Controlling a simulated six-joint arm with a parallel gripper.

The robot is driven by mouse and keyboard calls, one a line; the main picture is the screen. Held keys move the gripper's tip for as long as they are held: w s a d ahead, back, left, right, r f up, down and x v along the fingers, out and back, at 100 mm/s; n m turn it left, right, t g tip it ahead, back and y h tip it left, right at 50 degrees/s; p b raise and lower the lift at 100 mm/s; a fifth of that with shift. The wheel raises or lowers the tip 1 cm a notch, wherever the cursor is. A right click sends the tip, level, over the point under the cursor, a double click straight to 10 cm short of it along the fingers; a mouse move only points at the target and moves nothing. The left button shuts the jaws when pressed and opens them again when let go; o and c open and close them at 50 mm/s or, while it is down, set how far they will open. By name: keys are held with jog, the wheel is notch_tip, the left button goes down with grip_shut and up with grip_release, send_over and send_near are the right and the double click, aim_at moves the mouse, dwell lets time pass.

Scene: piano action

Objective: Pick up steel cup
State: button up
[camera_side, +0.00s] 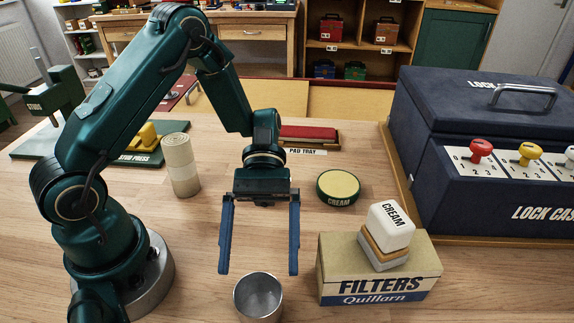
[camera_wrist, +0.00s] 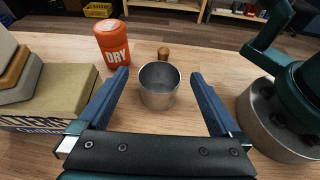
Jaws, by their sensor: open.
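The steel cup (camera_side: 258,298) stands upright on the wooden table at the bottom of the side view, open end up and empty inside. In the wrist view the steel cup (camera_wrist: 158,86) sits in the middle, between the lines of the two fingers and beyond their tips. My gripper (camera_side: 259,272) points down with its blue fingers spread wide and nothing between them. In the side view it hangs just above and behind the cup. In the wrist view my gripper (camera_wrist: 159,72) frames the cup without visible contact.
The Filters box (camera_side: 376,275) with stacked blocks (camera_side: 388,236) stands right of the cup. An orange DRY container (camera_wrist: 112,43) and a small brown-topped item (camera_wrist: 163,54) stand near the cup. A cream roll (camera_side: 181,165), round CREAM tin (camera_side: 338,187) and lock case (camera_side: 480,150) lie further back.

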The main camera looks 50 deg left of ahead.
aim_at(261, 273)
notch_tip(261, 273, down, 3)
jog(key=shift+r, duration=0.1)
jog(key=shift+s+d+f, duration=0.1)
jog(key=shift+d+f, duration=0.1)
jog(key=shift+f, duration=0.1)
jog(key=shift+x, duration=2.35)
jog(key=c, duration=1.3)
jog(key=shift+o, duration=0.2)
jog(key=shift+r, duration=0.1)
